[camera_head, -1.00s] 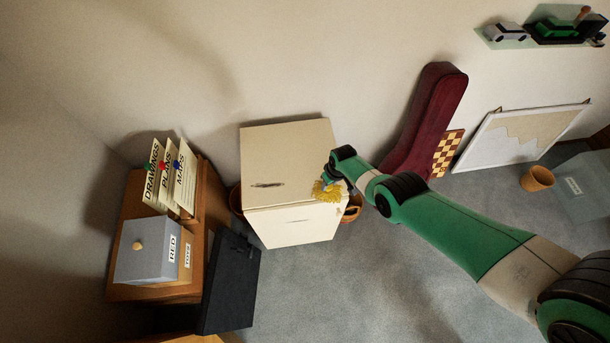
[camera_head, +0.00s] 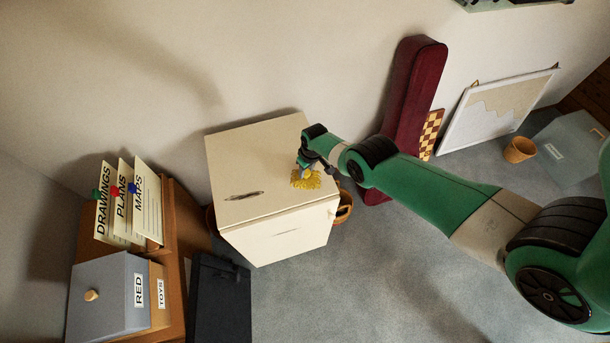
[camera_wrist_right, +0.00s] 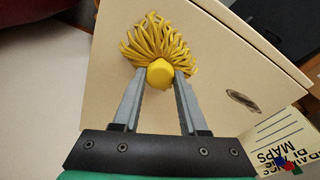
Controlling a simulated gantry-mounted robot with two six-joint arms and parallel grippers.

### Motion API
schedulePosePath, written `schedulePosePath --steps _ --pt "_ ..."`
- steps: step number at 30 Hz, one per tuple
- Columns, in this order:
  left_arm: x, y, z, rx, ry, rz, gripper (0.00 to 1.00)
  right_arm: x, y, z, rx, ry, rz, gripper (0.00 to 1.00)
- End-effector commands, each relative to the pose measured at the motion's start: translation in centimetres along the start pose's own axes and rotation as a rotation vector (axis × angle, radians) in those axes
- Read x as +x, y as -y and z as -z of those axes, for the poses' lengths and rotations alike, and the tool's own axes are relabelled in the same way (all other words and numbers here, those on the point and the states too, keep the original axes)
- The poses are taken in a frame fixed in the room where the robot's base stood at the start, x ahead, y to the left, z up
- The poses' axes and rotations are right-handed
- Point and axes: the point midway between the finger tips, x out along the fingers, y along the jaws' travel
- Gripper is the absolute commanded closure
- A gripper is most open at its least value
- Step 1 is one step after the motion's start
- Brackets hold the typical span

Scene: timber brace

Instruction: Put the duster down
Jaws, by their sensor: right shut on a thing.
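The duster (camera_head: 306,179) is a yellow mop-like bundle of strands. In the right wrist view the duster (camera_wrist_right: 158,45) has its strands fanned out on or just over the cream top. My right gripper (camera_head: 307,168) is shut on its rounded yellow end, and the fingers (camera_wrist_right: 160,80) show on both sides of it. The cream cabinet (camera_head: 240,160) stands under the duster, which is over the right part of its top. I cannot tell whether the strands touch the top. My left gripper is not in view.
A dark mark or slot (camera_head: 244,195) lies on the cabinet top, whose left part is otherwise clear. A wooden unit with a grey RED box (camera_head: 105,295) and upright cards (camera_head: 128,205) stands left. A maroon case (camera_head: 413,95) leans on the wall behind my right arm.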

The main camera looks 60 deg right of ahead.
Motion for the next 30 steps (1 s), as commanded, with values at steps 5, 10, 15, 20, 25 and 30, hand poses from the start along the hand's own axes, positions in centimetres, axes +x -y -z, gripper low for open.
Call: schedulePosePath --steps 5,10,15,20,25,30 --pt "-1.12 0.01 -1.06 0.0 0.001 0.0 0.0 1.54 0.05 -0.27 -0.001 0.0 0.0 1.0" --pt "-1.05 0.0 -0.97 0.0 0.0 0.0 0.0 1.47 0.05 -0.28 -0.001 0.001 0.0 1.0" --pt "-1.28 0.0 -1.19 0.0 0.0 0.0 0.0 1.78 0.06 -0.34 -0.001 0.001 0.0 0.51" --pt "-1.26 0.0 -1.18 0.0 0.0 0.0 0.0 1.77 0.06 -0.35 -0.001 0.001 0.0 0.28" --pt "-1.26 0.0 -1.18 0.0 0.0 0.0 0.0 1.77 0.06 -0.34 -0.001 0.001 0.0 0.28" --pt "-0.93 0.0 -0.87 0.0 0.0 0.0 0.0 1.31 0.06 -0.26 -0.001 0.001 0.0 0.28"
